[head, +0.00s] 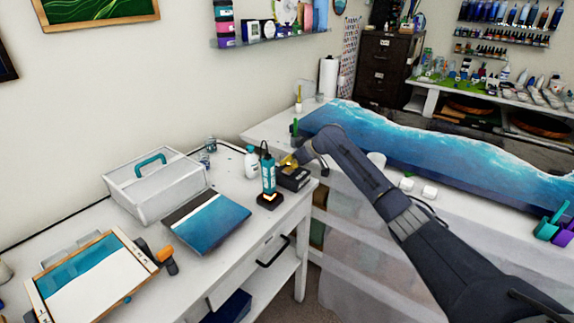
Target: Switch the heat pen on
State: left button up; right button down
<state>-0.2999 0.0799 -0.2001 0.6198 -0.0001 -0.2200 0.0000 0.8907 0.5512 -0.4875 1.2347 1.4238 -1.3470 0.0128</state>
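A teal and black upright tool, which looks like the heat pen (268,172), stands near the right edge of the white table in the head view. It rests in a small black base (270,201) with a warm glow on it. My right arm reaches in from the lower right. My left gripper is out of view. The pen's switch cannot be made out.
A white case with a teal handle (153,170) and a blue board (207,220) lie left of the pen. A white bottle (251,162) stands close behind it. A framed panel (92,275) lies front left. A long blue resin slab (430,155) lies on the far bench.

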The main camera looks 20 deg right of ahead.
jog(key=shift+r, duration=0.45)
notch_tip(320, 180, up, 4)
jog(key=shift+f, duration=0.1)
jog(key=r+v, duration=0.1)
jog(key=v, duration=0.8)
jog(key=shift+w+a, duration=0.25)
jog(key=shift+w, duration=0.1)
jog(key=shift+f, duration=0.1)
